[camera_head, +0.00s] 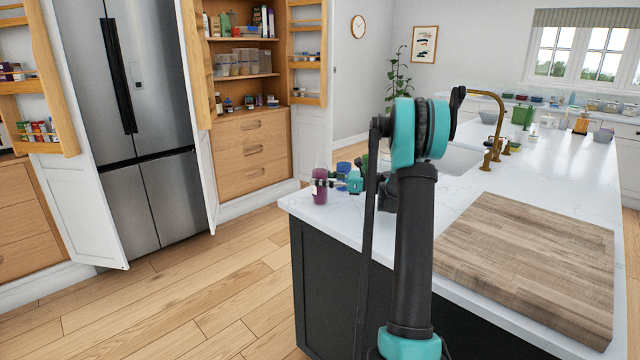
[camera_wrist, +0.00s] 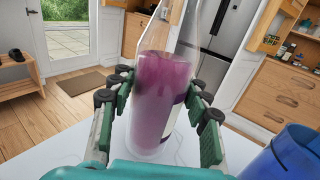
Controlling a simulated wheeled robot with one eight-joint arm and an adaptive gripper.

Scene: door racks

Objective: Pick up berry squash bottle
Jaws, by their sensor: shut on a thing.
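The berry squash bottle (camera_head: 319,186) is a clear bottle with purple liquid and a pale label. It stands upright at the near left corner of the white island counter (camera_head: 330,212). In the wrist view the bottle (camera_wrist: 162,100) is between the fingers of my gripper (camera_wrist: 160,105), which is shut on its body from both sides. The bottle's base appears at or close to the counter; I cannot tell whether it touches. In the head view my arm partly hides the gripper (camera_head: 336,183).
A blue cup (camera_wrist: 285,155) stands just right of the gripper, and it also shows in the head view (camera_head: 343,169). A green item is behind my arm. A wooden board (camera_head: 530,260) lies at the right. Open floor (camera_head: 200,300) lies left of the island.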

